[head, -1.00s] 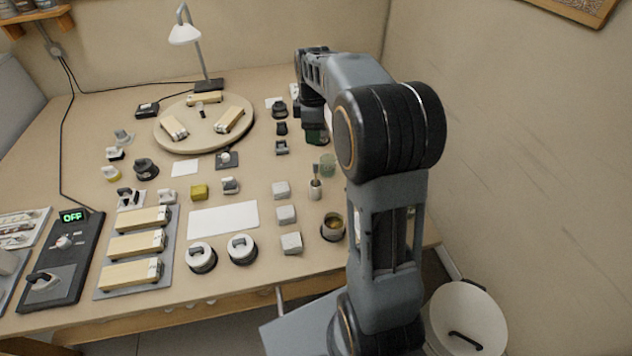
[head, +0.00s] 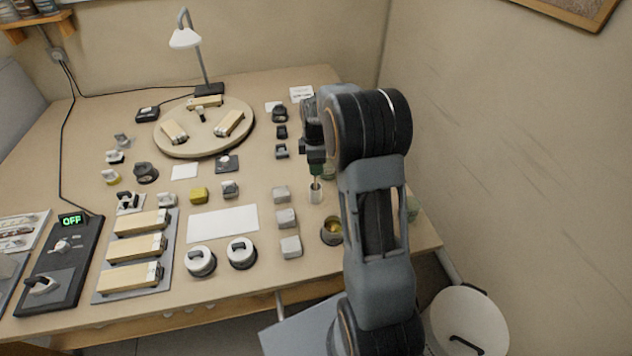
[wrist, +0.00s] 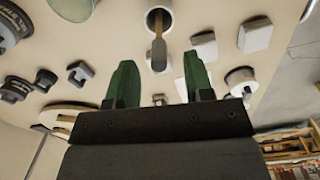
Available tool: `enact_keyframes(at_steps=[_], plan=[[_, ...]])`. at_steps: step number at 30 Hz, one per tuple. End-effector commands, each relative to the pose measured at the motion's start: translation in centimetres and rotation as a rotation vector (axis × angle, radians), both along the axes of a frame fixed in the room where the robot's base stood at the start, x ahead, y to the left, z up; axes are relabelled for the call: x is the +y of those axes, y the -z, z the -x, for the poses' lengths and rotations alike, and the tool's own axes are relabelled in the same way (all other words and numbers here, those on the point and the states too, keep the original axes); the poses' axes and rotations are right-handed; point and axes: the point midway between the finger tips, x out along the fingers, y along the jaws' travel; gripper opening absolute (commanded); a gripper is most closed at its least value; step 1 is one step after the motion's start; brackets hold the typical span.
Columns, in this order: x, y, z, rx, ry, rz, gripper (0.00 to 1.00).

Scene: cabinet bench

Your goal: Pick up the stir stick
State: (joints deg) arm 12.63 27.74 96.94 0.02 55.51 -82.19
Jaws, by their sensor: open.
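The stir stick (wrist: 158,52) is a thin brown stick standing in a small grey cup (wrist: 159,18). In the wrist view its upper end points toward my gripper (wrist: 159,78). My gripper has two green fingers, spread apart and empty, with the stick's end in line with the gap between them. In the head view the cup (head: 315,194) stands on the bench right of the white blocks, and my gripper (head: 317,169) is just above it, pointing down. The stick is mostly hidden there by the fingers.
White blocks (head: 286,218) stand left of the cup. A white card (head: 222,223) lies further left. A round board (head: 204,150) is at the back.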

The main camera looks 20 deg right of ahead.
Motion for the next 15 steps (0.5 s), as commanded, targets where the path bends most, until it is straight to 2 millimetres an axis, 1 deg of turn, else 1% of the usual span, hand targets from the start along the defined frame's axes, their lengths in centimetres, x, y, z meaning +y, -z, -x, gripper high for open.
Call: enact_keyframes(at_steps=[3,6,9,15], plan=[[-0.1,1.6,0.0,0.001,0.000,0.000,0.48],[-0.1,2.4,0.0,0.000,0.000,0.000,0.48],[-0.1,2.8,0.0,0.000,0.000,0.000,0.48],[0.0,2.9,0.0,-0.001,0.000,0.000,0.48]])
